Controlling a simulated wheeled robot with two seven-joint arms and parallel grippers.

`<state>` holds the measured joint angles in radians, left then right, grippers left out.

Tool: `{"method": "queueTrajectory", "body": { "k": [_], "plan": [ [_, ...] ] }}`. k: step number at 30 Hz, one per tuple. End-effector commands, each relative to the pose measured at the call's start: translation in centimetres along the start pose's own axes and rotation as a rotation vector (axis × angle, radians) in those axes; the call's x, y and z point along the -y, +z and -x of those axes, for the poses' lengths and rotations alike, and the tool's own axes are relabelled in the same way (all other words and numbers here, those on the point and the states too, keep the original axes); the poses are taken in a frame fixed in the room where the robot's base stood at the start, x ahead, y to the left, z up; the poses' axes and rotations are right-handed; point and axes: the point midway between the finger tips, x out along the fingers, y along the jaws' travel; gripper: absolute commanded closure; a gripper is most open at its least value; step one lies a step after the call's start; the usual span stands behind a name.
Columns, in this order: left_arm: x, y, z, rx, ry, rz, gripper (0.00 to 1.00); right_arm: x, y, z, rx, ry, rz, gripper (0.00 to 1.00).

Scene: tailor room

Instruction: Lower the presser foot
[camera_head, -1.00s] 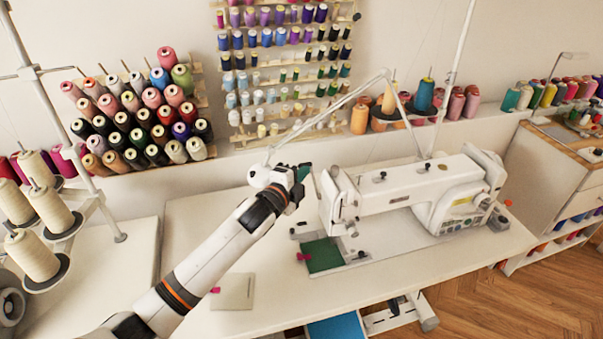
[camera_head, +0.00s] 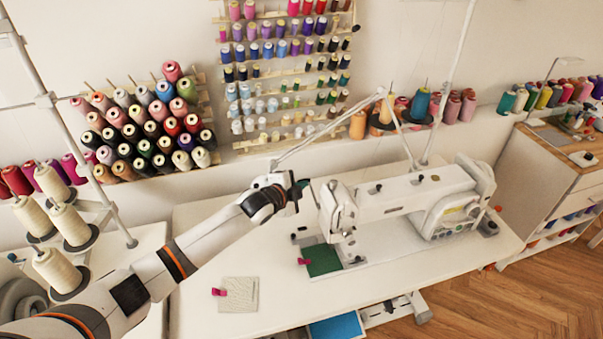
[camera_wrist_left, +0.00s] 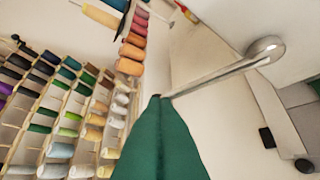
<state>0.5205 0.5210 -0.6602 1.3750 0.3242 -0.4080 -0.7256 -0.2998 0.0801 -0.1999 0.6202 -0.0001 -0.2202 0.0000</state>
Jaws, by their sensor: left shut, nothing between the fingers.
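The white sewing machine (camera_head: 400,200) stands on the table, its head (camera_head: 338,208) at its left end. The presser foot is under this head, too small to make out; its lever cannot be told apart. A green cloth (camera_head: 322,260) with a pink clip lies beside the needle area. My left gripper (camera_head: 302,186) is just left of the head, slightly above it and apart from it. In the left wrist view its green fingers (camera_wrist_left: 158,104) are shut together and empty. My right gripper is not in view.
A thin thread-guide arm (camera_head: 330,128) rises behind the left gripper. Cream cones (camera_head: 70,225) stand on a thread stand at the left, near my arm. A pale cloth (camera_head: 240,294) with a pink clip lies on the table (camera_head: 205,235). Spool racks (camera_head: 285,75) line the wall.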

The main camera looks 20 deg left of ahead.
Motion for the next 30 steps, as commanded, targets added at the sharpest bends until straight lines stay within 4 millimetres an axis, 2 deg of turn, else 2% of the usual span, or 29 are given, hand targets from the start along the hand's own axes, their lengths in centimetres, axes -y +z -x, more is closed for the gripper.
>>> {"method": "queueTrajectory", "body": {
  "k": [1, 3, 15, 23, 30],
  "plan": [
    [-0.3, -0.1, 0.1, -0.004, -0.026, 0.023, 1.00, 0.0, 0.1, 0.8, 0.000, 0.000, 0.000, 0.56],
    [0.1, -0.3, -0.1, -0.004, -0.062, 0.060, 1.00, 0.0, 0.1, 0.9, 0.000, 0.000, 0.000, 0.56],
    [1.4, -0.9, -0.9, 0.000, -0.058, 0.058, 1.00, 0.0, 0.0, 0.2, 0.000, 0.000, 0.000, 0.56],
    [1.3, -0.8, -0.8, 0.000, -0.057, 0.058, 1.00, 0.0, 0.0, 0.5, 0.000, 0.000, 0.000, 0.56],
    [0.4, -0.4, -0.4, 0.001, -0.057, 0.058, 1.00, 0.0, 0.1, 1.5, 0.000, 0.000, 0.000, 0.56]
  ]
}}
